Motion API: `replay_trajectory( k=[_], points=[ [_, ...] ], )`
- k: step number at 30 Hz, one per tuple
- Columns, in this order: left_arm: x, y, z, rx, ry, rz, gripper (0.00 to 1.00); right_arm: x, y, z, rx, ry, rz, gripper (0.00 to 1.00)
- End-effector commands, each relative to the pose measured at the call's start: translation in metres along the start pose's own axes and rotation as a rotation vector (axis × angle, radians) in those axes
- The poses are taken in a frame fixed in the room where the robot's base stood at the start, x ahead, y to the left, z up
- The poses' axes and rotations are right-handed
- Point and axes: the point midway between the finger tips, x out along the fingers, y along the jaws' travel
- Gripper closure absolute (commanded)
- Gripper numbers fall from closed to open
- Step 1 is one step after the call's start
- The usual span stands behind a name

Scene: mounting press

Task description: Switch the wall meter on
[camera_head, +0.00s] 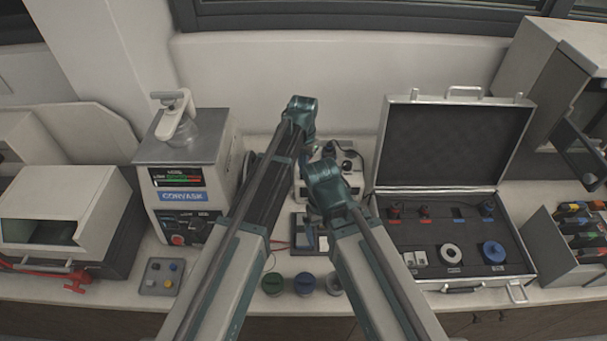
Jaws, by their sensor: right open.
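No meter on the wall shows clearly. A white instrument with dark knobs (348,163) stands on the bench against the wall, partly hidden behind my arms. I cannot tell whether it is the meter, and its switch cannot be made out. My right gripper (311,232) is open, pointing down over the middle of the bench, in front of this instrument. Its fingers are small and dark and look empty. My left arm reaches up from the left to a teal joint near the wall. Its gripper is hidden behind the arm.
A press with a lit display (183,180) stands left. An open case (409,188) of parts lies right, beside a box of coloured items (566,245).

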Motion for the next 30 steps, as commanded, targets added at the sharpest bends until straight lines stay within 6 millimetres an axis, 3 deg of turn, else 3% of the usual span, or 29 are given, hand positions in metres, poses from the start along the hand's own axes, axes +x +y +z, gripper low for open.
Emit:
replay_trajectory(
  k=[30],
  points=[
    [0.013, 0.0, 0.0, 0.0, 0.0, 0.0, 1.0, 0.013, -0.001, -0.001, 0.0, 0.0, 0.0, 0.05]
  ],
)
